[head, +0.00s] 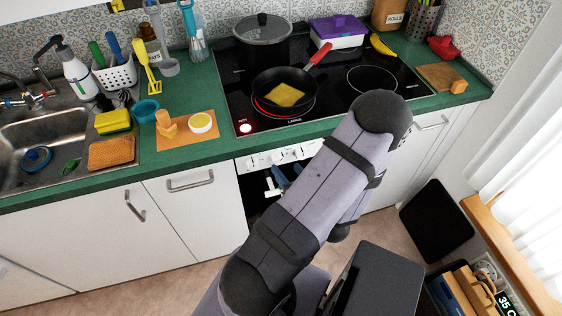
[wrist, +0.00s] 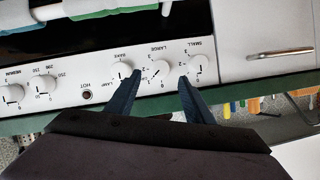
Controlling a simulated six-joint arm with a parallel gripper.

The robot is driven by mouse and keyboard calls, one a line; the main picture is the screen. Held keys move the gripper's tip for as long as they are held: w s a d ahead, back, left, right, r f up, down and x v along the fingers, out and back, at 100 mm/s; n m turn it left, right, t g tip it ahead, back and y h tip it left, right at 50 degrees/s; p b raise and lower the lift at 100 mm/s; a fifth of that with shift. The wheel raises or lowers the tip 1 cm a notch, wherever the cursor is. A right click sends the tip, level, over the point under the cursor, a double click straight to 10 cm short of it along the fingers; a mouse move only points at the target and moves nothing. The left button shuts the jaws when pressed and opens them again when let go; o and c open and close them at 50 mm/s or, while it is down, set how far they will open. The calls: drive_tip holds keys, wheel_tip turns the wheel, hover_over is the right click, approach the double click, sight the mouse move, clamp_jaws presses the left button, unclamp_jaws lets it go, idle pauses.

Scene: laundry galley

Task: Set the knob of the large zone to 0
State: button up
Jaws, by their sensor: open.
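The knob of the large zone (wrist: 158,69) is a white round knob on the white control panel, under the upside-down word LARGE in the wrist view. Its dark mark is too small to read for sure. My gripper (wrist: 160,80) is open and empty, its blue fingers pointing at the panel on either side of this knob. I cannot tell whether they touch it. In the head view, my gripper (head: 278,182) shows partly in front of the stove, behind my arm.
The small-zone knob (wrist: 197,67) and another knob (wrist: 122,70) flank the large-zone knob closely. The pan (head: 283,90) holds a yellow square. A pot (head: 263,40) stands behind it. A towel rail (wrist: 110,8) crosses beyond the panel in the wrist view.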

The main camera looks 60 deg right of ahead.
sight(279, 161)
drive_tip(key=shift+p+x, duration=0.5)
drive_tip(key=shift+x, duration=2.5)
drive_tip(key=shift+c, duration=0.6)
drive_tip(key=c, duration=0.9)
